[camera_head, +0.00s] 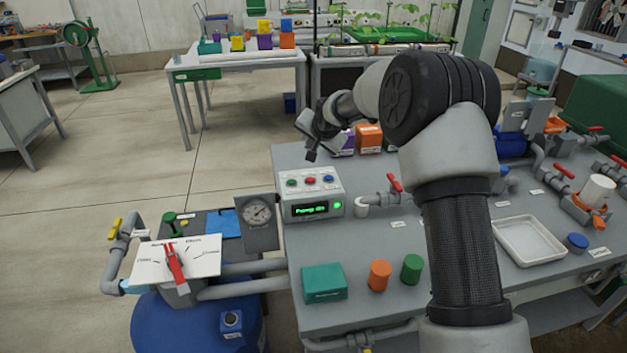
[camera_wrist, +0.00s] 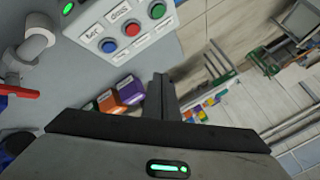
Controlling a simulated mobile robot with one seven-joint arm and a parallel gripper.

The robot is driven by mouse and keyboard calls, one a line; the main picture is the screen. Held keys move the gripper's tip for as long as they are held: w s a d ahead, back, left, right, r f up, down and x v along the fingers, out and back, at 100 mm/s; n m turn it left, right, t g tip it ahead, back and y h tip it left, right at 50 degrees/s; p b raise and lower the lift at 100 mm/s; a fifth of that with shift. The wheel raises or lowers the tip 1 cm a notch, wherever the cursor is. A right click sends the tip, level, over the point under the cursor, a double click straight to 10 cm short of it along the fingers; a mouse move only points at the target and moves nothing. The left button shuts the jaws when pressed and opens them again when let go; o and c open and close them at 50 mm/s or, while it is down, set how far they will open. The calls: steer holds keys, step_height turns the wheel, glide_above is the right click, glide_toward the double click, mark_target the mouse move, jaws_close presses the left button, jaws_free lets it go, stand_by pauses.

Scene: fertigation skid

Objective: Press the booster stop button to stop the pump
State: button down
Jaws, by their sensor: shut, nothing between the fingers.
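A grey control box (camera_head: 312,208) on the bench has a green button (camera_head: 291,183), a red button (camera_head: 310,181) and a blue button (camera_head: 328,179) on its sloped top. Its display (camera_head: 310,210) reads "Pump on" in green, and a green lamp (camera_head: 337,205) beside it is lit. In the wrist view the red button (camera_wrist: 133,29) lies between the blue button (camera_wrist: 108,46) and the green button (camera_wrist: 157,10); their labels are only partly legible. My gripper (camera_head: 311,155) is shut and empty, above and behind the box, apart from the buttons. Its closed fingers (camera_wrist: 160,82) also show in the wrist view.
A pressure gauge (camera_head: 257,213) stands left of the box, near a red-handled selector panel (camera_head: 150,262). A red-handled valve (camera_head: 394,183) is to the right. A teal box (camera_head: 324,283), orange cap (camera_head: 379,275) and green cap (camera_head: 412,268) stand in front. An orange box (camera_head: 369,138) is behind.

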steer(key=shift+f, duration=0.1)
stand_by(0.3)
steer(key=b, duration=0.5)
glide_above(311, 181)
step_height(311, 181, down, 8)
steer(key=shift+s+r, duration=0.1)
steer(key=shift+s, duration=0.05)
steer(key=shift+d+f, duration=0.1)
steer(key=shift+f, duration=0.3)
stand_by(1.4)
steer(key=shift+f+b, duration=0.45)
steer(key=shift+b, duration=0.05)
steer(key=shift+f+b, duration=0.4)
stand_by(0.4)
stand_by(0.3)
steer(key=shift+r+p, duration=0.3)
steer(key=shift+r, duration=0.5)
